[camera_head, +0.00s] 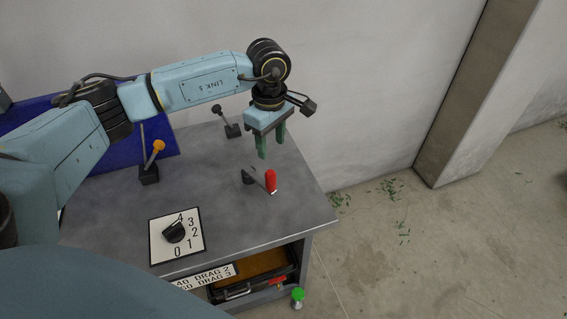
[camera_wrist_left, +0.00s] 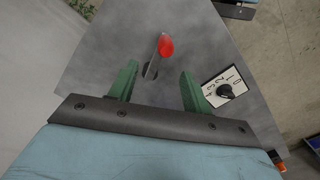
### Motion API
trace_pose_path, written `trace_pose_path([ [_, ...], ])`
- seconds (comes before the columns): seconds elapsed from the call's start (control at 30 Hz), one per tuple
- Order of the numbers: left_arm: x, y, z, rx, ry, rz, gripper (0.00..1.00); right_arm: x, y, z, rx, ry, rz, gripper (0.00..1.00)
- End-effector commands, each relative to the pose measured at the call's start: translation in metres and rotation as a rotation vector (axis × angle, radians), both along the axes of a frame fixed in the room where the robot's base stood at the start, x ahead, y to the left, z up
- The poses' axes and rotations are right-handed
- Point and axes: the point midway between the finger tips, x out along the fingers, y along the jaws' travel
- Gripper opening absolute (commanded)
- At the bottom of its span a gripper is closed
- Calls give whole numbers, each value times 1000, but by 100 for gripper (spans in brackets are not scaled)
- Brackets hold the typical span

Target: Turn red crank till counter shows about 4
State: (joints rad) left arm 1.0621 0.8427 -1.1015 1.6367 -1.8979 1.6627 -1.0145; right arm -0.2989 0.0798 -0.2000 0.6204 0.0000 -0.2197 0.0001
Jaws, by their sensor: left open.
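The red crank handle (camera_head: 271,181) stands upright at the end of a flat grey crank arm on the grey table, near its right side. It also shows in the left wrist view (camera_wrist_left: 166,45). The counter is a white plate (camera_head: 156,245) marked 0 to 4 with a black knob (camera_head: 174,232); I cannot tell for sure which number the knob points to. My left gripper (camera_head: 270,147) has green fingers pointing down, open and empty, above and behind the crank, apart from it. In the wrist view its fingers (camera_wrist_left: 158,72) stand either side of the crank arm. My right gripper is not in view.
A yellow-knobbed lever (camera_head: 159,146) and a black-knobbed lever (camera_head: 233,130) stand further back on the table (camera_head: 215,190). A blue panel (camera_head: 164,140) is at the left. Below is an open drawer space with a case (camera_head: 235,291). A green-capped bottle (camera_head: 298,295) is beside it.

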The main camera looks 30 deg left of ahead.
Motion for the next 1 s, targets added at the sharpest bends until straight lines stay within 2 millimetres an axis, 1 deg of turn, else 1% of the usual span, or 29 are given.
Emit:
trace_pose_path([
  [0.03,-1,0,-6,1,4,0,49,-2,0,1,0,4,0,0],
  [0.17,-2,0,-28,1,7,1,49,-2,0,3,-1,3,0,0],
  [0.4,-2,-1,-79,-1,6,1,49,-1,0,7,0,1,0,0],
  [0.5,-2,-1,-98,0,5,1,49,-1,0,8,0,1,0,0],
  [0.6,-2,-1,-112,-2,3,2,49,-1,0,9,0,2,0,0],
  [0.7,-1,0,-122,-2,2,1,49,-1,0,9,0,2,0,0],
  [0.8,-1,-1,-127,-1,2,0,49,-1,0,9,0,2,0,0],
  [1.0,-1,0,-129,-1,1,0,49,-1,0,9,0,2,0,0],
])
